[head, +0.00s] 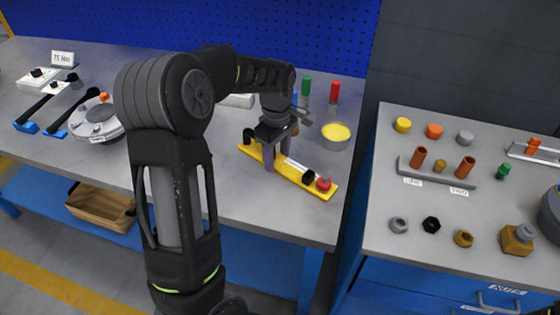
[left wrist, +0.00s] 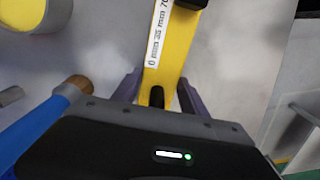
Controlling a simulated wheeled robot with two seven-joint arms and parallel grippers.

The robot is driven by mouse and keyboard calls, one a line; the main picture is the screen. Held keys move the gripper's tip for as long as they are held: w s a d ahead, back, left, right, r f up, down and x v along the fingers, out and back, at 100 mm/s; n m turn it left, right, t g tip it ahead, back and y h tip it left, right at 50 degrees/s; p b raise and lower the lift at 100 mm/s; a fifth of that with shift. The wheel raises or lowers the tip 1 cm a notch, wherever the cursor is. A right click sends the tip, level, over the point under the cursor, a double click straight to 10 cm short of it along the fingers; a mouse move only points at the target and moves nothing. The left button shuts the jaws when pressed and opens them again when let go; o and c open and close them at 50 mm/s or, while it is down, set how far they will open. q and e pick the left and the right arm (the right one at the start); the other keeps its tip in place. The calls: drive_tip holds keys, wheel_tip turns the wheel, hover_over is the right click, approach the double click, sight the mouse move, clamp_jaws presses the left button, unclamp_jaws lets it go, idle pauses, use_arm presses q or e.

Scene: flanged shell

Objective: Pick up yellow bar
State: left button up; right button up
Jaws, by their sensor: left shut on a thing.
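The yellow bar (head: 311,184) lies slantwise near the front edge of the left table. It carries a white label, a black block and a red knob toward its right end, and a black piece at its left end. My left gripper (head: 278,156) reaches down over its left half, purple fingers on either side, shut on it. In the left wrist view the bar (left wrist: 176,45) runs up from between the fingers (left wrist: 160,95), with the printed label facing the camera. I cannot tell whether the bar touches the table. My right gripper is not in view.
A dish with yellow contents (head: 336,134) stands close behind the bar. Green (head: 306,89) and red (head: 335,92) cylinders stand further back. A round grey device (head: 96,121) is at left. A gap separates this table from the right bench (head: 385,185), which holds several small parts.

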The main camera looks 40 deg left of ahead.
sight(277, 160)
use_arm(q)
clamp_jaws()
wheel_tip(277, 160, up, 10)
idle(0.8)
idle(0.7)
